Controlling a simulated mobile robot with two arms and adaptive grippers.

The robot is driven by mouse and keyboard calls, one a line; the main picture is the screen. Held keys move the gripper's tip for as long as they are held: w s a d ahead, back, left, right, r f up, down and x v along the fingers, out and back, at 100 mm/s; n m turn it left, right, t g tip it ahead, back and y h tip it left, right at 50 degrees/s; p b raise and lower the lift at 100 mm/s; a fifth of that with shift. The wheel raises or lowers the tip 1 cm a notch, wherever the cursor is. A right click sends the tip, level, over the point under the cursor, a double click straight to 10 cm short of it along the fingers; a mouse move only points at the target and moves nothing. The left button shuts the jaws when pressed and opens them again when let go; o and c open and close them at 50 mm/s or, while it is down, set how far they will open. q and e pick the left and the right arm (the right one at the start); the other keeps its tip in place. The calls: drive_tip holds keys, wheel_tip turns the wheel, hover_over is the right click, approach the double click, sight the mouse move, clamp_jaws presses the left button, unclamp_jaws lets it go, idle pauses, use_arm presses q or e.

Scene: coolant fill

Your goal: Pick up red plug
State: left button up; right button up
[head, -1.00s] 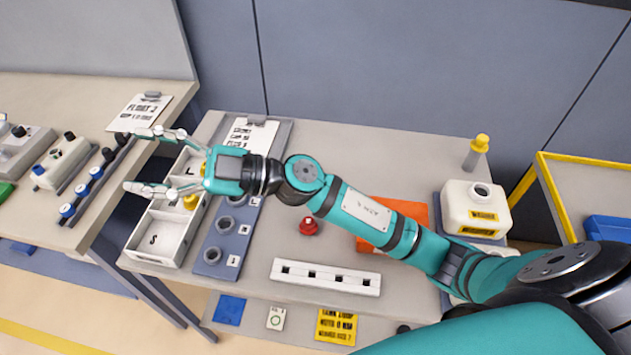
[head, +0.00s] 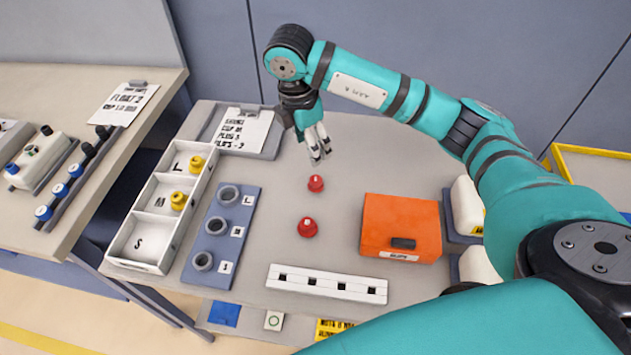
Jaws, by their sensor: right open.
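Two red plugs are on the grey table in the head view. The far red plug (head: 316,183) stands just below my right gripper. The near red plug (head: 307,227) stands closer to the white slotted rail. My right gripper (head: 318,155) points down above and slightly behind the far plug, with its fingers apart and nothing between them. It looks apart from the plug. My left gripper is not in view.
A white tray (head: 140,262) marked L, M, S holds yellow plugs. Beside it is a blue plate (head: 215,282) with grey rings. An orange box (head: 400,222) stands right of the plugs, a white slotted rail (head: 327,284) in front. A clipboard (head: 245,130) lies behind.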

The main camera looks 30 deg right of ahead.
drive_tip(key=p, duration=0.2)
hover_over(315, 179)
drive_tip(key=f, duration=0.8)
drive_tip(key=shift+s+a+f, duration=0.15)
drive_tip(key=shift+s+a, duration=0.05)
drive_tip(key=shift+s, duration=0.15)
drive_tip(key=f, duration=0.1)
drive_tip(key=f+p, duration=0.1)
drive_tip(key=f, duration=0.1)
drive_tip(key=f+p, duration=0.1)
drive_tip(key=shift+w+d+f, duration=0.15)
drive_tip(key=shift+w+f, duration=0.1)
drive_tip(key=shift+f, duration=0.4)
drive_tip(key=c, duration=0.9)
drive_tip(key=shift+o, duration=0.2)
